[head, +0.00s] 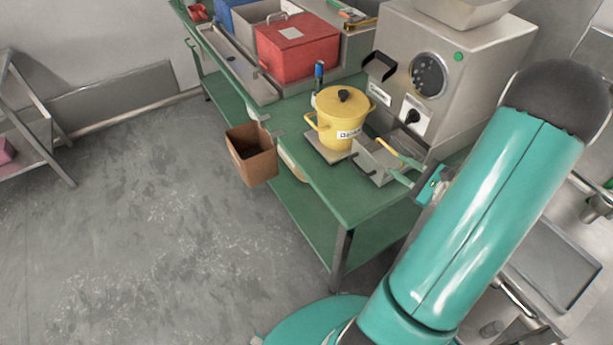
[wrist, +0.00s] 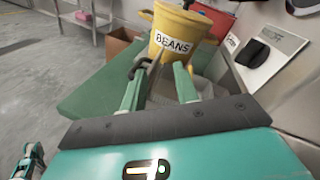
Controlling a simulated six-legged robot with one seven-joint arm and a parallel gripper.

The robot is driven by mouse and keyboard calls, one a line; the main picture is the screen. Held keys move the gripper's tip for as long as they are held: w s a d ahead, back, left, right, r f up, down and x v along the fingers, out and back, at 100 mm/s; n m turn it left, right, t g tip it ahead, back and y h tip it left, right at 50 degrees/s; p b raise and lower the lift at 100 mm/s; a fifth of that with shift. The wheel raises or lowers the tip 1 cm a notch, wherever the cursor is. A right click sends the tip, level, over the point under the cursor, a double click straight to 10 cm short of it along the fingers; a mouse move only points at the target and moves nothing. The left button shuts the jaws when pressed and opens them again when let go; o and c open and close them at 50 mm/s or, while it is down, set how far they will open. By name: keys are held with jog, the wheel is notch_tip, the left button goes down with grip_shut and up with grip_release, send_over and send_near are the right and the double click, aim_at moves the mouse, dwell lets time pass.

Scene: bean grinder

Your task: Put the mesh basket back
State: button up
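A shallow grey metal tray-like piece (head: 366,166) sits at the foot of the grinder (head: 450,62) on the green bench. I cannot tell whether it is the mesh basket, and no mesh shows clearly. My gripper (head: 389,158) reaches over this piece from the right. In the wrist view, my gripper (wrist: 163,72) has its two fingers apart, with no object clearly held between them. A dark hooked shape (wrist: 138,66) shows by the left fingertip; I cannot tell what it belongs to. A grey metal surface (wrist: 203,84) lies behind the right finger, partly hidden.
A lidded yellow pot (head: 338,117) labelled BEANS (wrist: 174,43) stands close to my fingertips on a flat metal plate. A brown open bin (head: 254,160) hangs off the bench's left edge. A red box (head: 297,48) stands farther back. The bench's front corner (head: 345,200) is clear.

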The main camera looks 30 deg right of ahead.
jog(key=a+r+n+g+y, duration=0.1)
jog(key=a+r+n+g, duration=0.3)
jog(key=a, duration=0.4)
jog(key=w+a+r+n+g+y, duration=0.1)
jog(key=a+r+n+g+y, duration=0.1)
jog(key=a+n+g, duration=0.35)
jog(key=a+r+n+g+y, duration=0.1)
jog(key=a+r+n+g, duration=0.3)
jog(key=a, duration=0.6)
jog(key=s+a+r+n+t+h, duration=0.3)
jog(key=s+a+r+n+h, duration=0.3)
jog(key=n, duration=0.7)
notch_tip(320, 180, up, 2)
jog(key=a+h, duration=0.2)
jog(key=h, duration=0.1)
jog(key=shift+s+a+r, duration=0.15)
jog(key=shift+s+r, duration=0.05)
jog(key=shift+r, duration=0.05)
jog(key=shift+d, duration=0.25)
